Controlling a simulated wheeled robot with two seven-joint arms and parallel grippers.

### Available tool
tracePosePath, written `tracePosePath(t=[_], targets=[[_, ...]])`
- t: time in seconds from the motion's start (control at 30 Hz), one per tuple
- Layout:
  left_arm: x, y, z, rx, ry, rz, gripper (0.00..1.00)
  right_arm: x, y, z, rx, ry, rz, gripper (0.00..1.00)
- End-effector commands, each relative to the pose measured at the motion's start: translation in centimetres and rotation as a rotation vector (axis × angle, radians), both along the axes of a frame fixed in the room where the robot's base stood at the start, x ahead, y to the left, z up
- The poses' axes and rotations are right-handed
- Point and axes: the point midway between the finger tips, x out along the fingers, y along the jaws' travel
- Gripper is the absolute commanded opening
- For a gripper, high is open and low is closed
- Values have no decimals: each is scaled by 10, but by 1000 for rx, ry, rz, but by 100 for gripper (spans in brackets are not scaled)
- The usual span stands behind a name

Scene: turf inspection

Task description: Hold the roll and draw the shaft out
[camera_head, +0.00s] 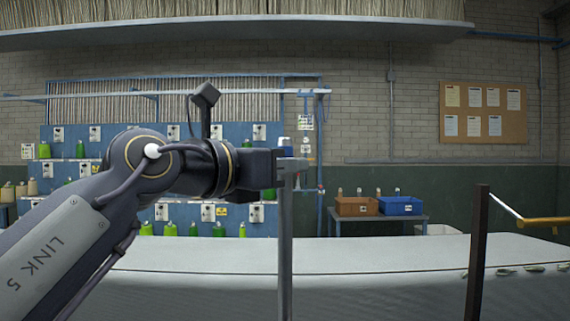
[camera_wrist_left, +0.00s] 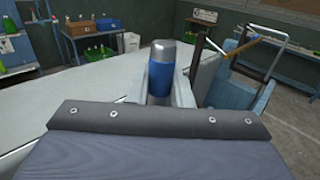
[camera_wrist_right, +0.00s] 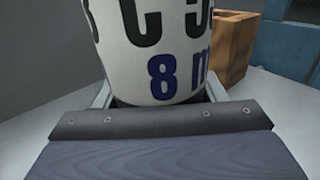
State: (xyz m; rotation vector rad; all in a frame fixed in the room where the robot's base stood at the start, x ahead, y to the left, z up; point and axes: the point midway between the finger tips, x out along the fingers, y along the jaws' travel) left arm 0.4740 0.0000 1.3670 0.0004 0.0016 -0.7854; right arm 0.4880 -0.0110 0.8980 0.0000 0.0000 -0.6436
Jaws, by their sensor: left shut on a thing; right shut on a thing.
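In the left wrist view a blue cylinder with a silver end (camera_wrist_left: 161,72), seemingly the shaft's end, stands between the fingers of my left gripper (camera_wrist_left: 160,92), which is shut on it. In the head view my left gripper (camera_head: 291,165) is near the middle, above the pale table. In the right wrist view the roll (camera_wrist_right: 150,50) is a white cylinder with large black and blue print. My right gripper (camera_wrist_right: 160,98) is shut on its lower part. The right gripper is not in the head view. I cannot see where shaft and roll meet.
A grey upright bar (camera_head: 285,250) runs down below my left gripper. A dark brown post (camera_head: 477,250) and a yellow bar (camera_head: 540,221) stand at the right. A brown crate (camera_head: 356,207) and a blue crate (camera_head: 401,206) sit behind. The pale table (camera_head: 190,285) looks mostly clear.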

Motion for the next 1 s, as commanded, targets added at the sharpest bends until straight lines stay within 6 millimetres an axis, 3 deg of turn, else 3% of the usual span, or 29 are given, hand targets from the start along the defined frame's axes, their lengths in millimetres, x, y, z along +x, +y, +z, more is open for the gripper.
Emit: tracePosePath(t=[0.03,0.2,0.57,1.0], targets=[[-1,1,2,-4,-4,0,0,0,0,0,0,1,0,68],[-1,1,2,-4,-4,0,0,0,0,0,1,1,0,89],[0,0,1,-3,-3,0,0,-5,4,0,0,0,2,89],[0,0,1,-2,-2,0,0,-72,55,1,-1,0,4,89]])
